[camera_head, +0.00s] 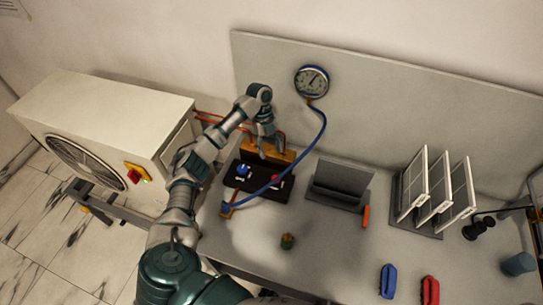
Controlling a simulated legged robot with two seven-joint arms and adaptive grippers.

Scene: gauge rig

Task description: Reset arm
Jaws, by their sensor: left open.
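My left arm rises from the bottom of the head view and reaches over the left part of the grey table (330,255). Its gripper (270,150) is open, with its fingers pointing down in front of an orange-brown block (286,157) at the back of the table. I cannot tell whether the fingers touch the block. Just in front lies a black plate (262,194) with a blue knob (243,170) and a red knob (275,179). I see nothing held in the gripper. My right gripper is not in view.
A round gauge (312,81) sits on the back panel; a blue hose (322,125) runs from it across the black plate. An outdoor fan unit (100,110) stands left. A grey holder (340,185), white framed panels (438,190), blue clamp (388,281) and red clamp (430,290) are right.

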